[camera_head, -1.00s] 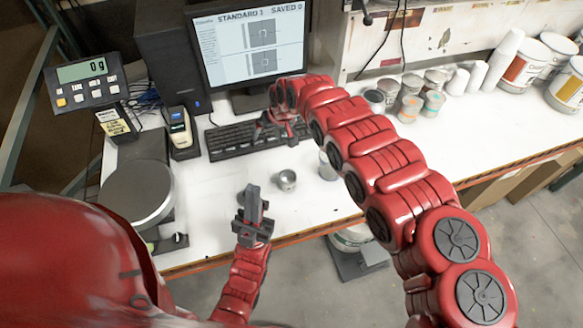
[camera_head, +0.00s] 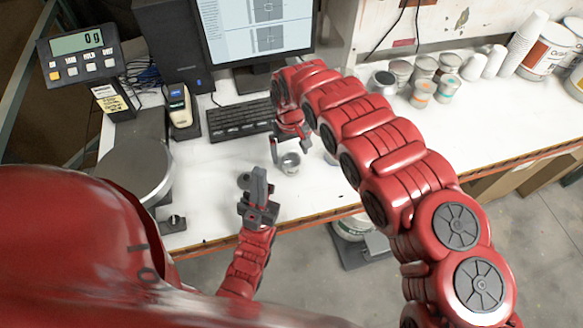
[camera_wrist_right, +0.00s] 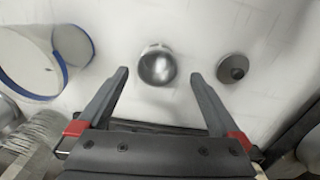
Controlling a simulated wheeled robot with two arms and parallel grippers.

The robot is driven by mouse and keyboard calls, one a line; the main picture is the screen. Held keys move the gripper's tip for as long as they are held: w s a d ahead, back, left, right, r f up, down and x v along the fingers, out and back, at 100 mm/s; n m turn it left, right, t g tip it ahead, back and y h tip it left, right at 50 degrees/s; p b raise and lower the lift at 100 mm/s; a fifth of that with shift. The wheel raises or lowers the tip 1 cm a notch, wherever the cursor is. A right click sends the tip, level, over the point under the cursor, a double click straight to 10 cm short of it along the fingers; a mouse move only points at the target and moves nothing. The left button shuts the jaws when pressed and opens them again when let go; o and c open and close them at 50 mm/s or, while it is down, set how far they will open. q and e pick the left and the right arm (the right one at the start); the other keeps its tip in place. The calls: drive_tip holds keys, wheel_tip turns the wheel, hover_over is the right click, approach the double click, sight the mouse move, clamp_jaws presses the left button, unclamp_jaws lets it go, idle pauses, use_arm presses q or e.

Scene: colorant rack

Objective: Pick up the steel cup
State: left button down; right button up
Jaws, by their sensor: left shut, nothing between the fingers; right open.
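The small steel cup (camera_head: 290,162) stands on the white table, just below my right gripper (camera_head: 290,142) in the head view. In the right wrist view the cup (camera_wrist_right: 157,66) lies between and slightly beyond the fingertips of the open right gripper (camera_wrist_right: 160,76). The fingers look apart from the cup, with nothing held. My left gripper (camera_head: 260,186) is shut and empty, pointing up near the front table edge, left of the cup.
A small dark round piece with a knob (camera_wrist_right: 233,68) lies right of the cup in the wrist view. A white container with a blue rim (camera_wrist_right: 28,65) is on the left there. A keyboard (camera_head: 240,119) and scale (camera_head: 137,165) stand nearby.

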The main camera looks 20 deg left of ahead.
sight(291, 160)
drive_tip(key=shift+f+b, duration=0.35)
drive_tip(key=shift+f, duration=0.25)
drive_tip(key=f, duration=0.1)
drive_tip(key=f+b, duration=0.1)
drive_tip(key=f, duration=0.1)
drive_tip(key=f+b, duration=0.1)
drive_tip(key=shift+w+f, duration=0.15)
drive_tip(key=shift+w, duration=0.1)
drive_tip(key=shift+c, duration=1.1)
drive_tip(key=c, duration=1.3)
drive_tip(key=shift+r, duration=0.25)
